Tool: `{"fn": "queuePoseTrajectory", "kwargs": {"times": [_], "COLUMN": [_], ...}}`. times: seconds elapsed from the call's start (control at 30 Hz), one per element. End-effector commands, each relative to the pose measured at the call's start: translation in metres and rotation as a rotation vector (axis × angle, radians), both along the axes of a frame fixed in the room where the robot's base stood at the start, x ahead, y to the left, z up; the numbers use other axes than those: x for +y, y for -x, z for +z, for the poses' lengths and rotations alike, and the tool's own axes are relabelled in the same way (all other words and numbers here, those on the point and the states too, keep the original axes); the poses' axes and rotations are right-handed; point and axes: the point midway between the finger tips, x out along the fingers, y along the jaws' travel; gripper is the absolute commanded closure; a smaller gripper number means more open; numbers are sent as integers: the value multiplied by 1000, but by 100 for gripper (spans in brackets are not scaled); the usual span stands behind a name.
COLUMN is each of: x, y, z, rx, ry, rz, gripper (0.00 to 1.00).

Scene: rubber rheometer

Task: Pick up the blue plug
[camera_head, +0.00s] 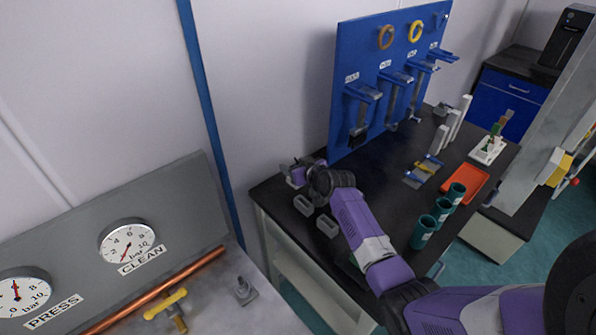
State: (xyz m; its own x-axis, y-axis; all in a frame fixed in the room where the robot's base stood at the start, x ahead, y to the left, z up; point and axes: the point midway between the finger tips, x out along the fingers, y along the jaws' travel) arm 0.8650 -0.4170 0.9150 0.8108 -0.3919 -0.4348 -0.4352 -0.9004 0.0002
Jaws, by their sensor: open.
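I cannot make out a blue plug in this view. My purple and black arm reaches over the left part of the dark bench (385,155). My gripper (293,173) is at the bench's far left end, beside the lower left corner of the blue tool board. It is small in the picture, and its wrist hides part of the bench behind it. The jaws are open, and I see nothing held between them.
Two small grey blocks (303,205) (327,225) lie near my wrist. The blue tool board (362,60) stands behind. Green cups (423,232), an orange tray (464,183) and a white rack (487,150) occupy the right side. A gauge panel (125,215) is at left.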

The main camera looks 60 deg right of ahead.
Motion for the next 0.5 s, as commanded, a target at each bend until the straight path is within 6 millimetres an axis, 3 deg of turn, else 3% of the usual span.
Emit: {"fn": "queuePoseTrajectory", "kwargs": {"times": [0.23,0.5], "x": [0,0], "y": [-1,0], "z": [0,-1], "rx": [0,0], "ry": [0,0], "rz": [0,0], "gripper": [44,97]}}
